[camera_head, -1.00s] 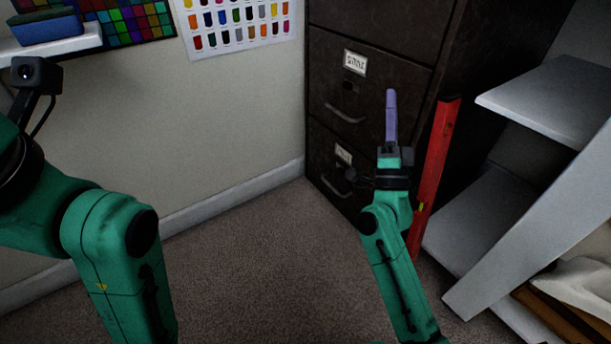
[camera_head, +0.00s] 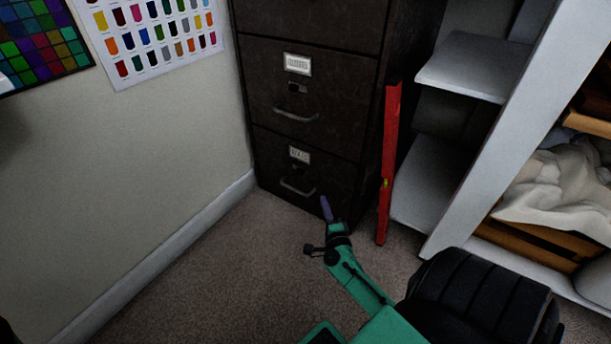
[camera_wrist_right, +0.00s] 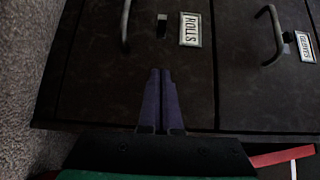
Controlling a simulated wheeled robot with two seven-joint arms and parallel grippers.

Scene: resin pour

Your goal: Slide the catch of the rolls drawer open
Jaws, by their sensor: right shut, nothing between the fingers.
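The rolls drawer (camera_head: 268,157) is the lower visible drawer of a dark cabinet, and it is shut. Its label (camera_wrist_right: 190,30) reads ROLLS in the right wrist view. Its small catch (camera_wrist_right: 162,25) sits between the label and the curved handle (camera_wrist_right: 125,20). In the head view that handle (camera_head: 297,189) is below the label. Whether the catch is slid cannot be told. My right gripper (camera_head: 325,203) has purple fingers, shut and empty, near the drawer's lower right. In the wrist view its fingertips (camera_wrist_right: 160,71) point toward the catch, apart from it. My left gripper is out of view.
Another drawer (camera_head: 345,110) with its own handle is above. A red spirit level (camera_head: 388,165) leans upright at the cabinet's right side. White shelving (camera_head: 480,62) stands to the right, with a pale cloth (camera_head: 560,185). Carpet (camera_head: 215,265) is clear in front.

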